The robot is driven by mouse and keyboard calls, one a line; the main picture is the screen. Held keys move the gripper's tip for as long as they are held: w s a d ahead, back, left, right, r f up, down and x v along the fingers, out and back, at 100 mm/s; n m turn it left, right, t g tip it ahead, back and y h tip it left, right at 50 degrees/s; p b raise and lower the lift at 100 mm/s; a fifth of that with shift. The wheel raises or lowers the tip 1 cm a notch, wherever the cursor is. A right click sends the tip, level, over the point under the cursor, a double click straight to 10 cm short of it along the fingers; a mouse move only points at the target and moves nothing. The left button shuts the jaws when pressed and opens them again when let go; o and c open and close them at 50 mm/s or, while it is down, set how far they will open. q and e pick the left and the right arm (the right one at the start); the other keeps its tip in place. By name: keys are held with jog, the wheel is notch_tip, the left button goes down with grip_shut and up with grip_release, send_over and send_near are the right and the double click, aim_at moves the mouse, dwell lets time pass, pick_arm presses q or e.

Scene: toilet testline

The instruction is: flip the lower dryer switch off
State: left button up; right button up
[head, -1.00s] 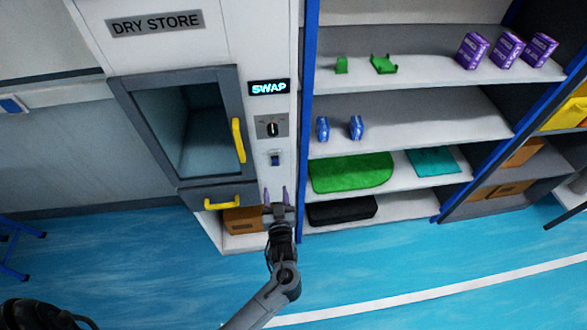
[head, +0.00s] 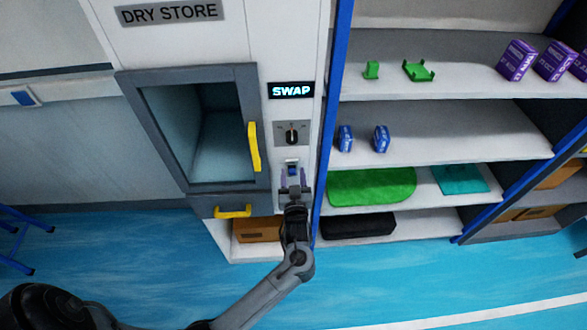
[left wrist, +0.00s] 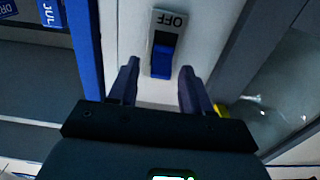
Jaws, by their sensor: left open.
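The lower dryer switch (head: 292,168) is a blue rocker on a small light plate, below the dial on the white dryer panel. In the left wrist view the blue rocker (left wrist: 162,62) sits under the word OFF, which appears upside down. My left gripper (head: 293,178) is open, with its two purple fingers just below the switch in the head view. In the left wrist view the open fingers (left wrist: 156,80) stand on either side of the rocker's line, with nothing between them. I cannot tell whether they touch the panel. My right gripper is not in view.
Above the switch are a round dial (head: 292,135) and a lit SWAP display (head: 291,90). The dry store window door (head: 200,130) with a yellow handle (head: 254,147) is on the left. A blue shelf post (head: 333,110) stands close on the right.

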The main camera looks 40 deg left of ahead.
pick_arm(q)
jog(key=shift+w+a, duration=0.5)
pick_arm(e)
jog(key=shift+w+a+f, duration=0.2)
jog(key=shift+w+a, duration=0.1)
